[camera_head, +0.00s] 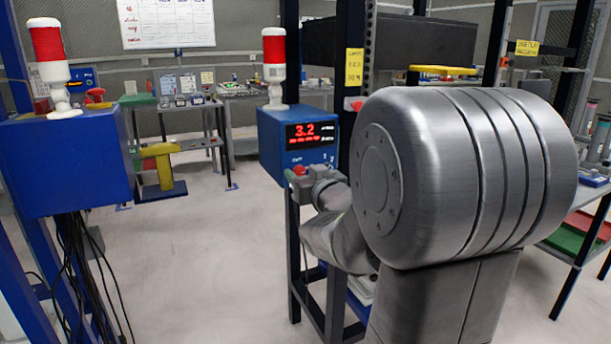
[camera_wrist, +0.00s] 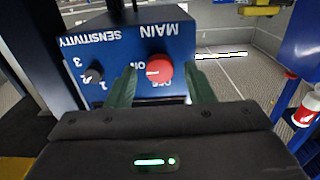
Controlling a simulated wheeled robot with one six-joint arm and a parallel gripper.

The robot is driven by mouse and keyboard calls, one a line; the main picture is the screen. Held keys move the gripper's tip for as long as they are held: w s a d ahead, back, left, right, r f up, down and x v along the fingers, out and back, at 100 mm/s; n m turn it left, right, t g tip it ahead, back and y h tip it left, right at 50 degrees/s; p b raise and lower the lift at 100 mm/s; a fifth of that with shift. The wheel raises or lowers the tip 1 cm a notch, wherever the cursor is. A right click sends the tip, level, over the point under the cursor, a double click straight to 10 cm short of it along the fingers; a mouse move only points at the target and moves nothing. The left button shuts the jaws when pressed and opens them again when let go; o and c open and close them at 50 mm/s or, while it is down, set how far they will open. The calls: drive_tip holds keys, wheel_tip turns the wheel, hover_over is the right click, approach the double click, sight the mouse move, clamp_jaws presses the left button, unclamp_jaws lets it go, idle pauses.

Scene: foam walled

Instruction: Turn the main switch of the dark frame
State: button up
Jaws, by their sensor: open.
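The dark frame (camera_head: 292,250) carries a blue control box (camera_head: 272,140) with a lit red display reading 3.2. In the wrist view the box's blue panel (camera_wrist: 120,45) appears upside down. Its red main switch (camera_wrist: 159,70) sits under the label MAIN, with ON and OFF marks beside it; its exact setting is hard to read. My gripper (camera_wrist: 161,86) is open, with one green finger on each side of the red switch. Clear gaps show between fingers and knob; depth is hard to judge. In the head view, my arm hides part of the frame.
A small black sensitivity knob (camera_wrist: 93,72) is left of the main switch in the wrist view. A red-and-white lamp (camera_head: 274,55) stands on the box. Another blue box (camera_head: 65,155) with a similar lamp is at left. The floor (camera_head: 210,260) between them is clear.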

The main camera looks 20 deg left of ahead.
drive_tip(key=c, duration=1)
drive_tip(key=shift+f+b, duration=0.1)
drive_tip(key=shift+b, duration=0.2)
drive_tip(key=n+b, duration=0.3)
drive_tip(key=shift+f+n, duration=0.15)
drive_tip(key=shift+n, duration=0.15)
drive_tip(key=n+b, duration=0.4)
drive_tip(key=n, duration=0.1)
drive_tip(key=shift+s, duration=0.1)
drive_tip(key=n+b, duration=0.3)
drive_tip(key=n, duration=0.2)
drive_tip(key=shift+n+b, duration=1.25)
drive_tip(key=shift+n, duration=0.85)
